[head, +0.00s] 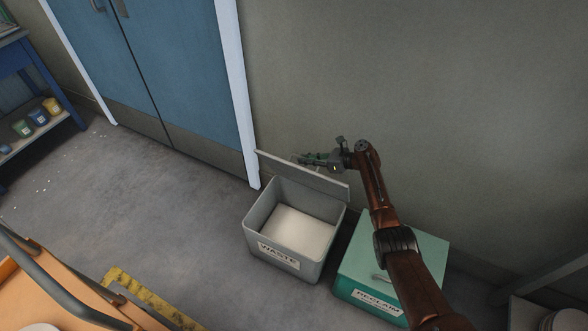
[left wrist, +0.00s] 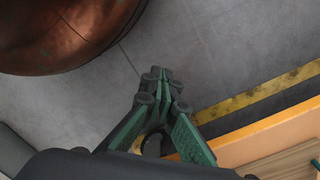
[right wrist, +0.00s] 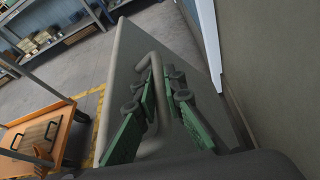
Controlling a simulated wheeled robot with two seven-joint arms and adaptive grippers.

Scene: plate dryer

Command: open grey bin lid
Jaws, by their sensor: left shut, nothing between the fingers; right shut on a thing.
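The grey bin (head: 295,231) stands on the floor by the wall, with a "WASTE" label on its front. Its lid (head: 328,184) is raised at the back edge, standing up near the wall, and the pale inside of the bin shows. My right gripper (head: 302,159) is at the lid's top. In the right wrist view my right gripper (right wrist: 165,75) is shut on the lid's handle (right wrist: 150,62), a bent grey bar on the lid (right wrist: 122,65). My left gripper (left wrist: 162,75) is shut and empty above the floor, seen only in the left wrist view.
A green bin (head: 359,255) labelled "RECLAIM" stands right of the grey bin with its lid down, below my right arm. An orange cart (head: 35,300) is at the lower left. Blue doors (head: 165,65) are behind. Floor left of the grey bin is clear.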

